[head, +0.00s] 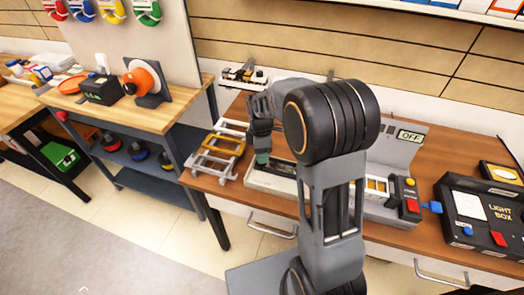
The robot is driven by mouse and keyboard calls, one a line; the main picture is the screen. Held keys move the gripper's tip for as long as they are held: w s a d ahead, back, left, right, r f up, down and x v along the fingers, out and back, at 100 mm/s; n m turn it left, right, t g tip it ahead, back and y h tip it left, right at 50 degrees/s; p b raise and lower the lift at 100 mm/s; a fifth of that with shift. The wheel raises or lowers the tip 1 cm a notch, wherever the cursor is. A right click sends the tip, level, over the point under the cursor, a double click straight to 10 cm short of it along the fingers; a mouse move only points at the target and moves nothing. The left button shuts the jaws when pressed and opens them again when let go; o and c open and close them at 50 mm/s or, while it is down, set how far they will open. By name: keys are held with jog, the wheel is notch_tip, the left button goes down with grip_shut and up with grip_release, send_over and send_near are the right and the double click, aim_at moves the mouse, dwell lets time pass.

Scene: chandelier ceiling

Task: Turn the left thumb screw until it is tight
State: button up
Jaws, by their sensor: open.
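My arm reaches over a grey device (405,145) on the wooden workbench and covers its middle. The device has a small display reading "OFF" at its upper right. My gripper (262,157) points down at the device's left end, and its jaws are open. It is small in the picture, and I cannot tell whether it touches anything. I cannot make out the left thumb screw; it is too small or hidden by my gripper and arm.
A metal rack (217,152) stands left of the device. A control box with a red button (411,195) is at its right end, beside a black light box (483,212).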

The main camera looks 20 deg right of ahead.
jog(key=c, duration=0.9)
jog(key=shift+c, duration=0.2)
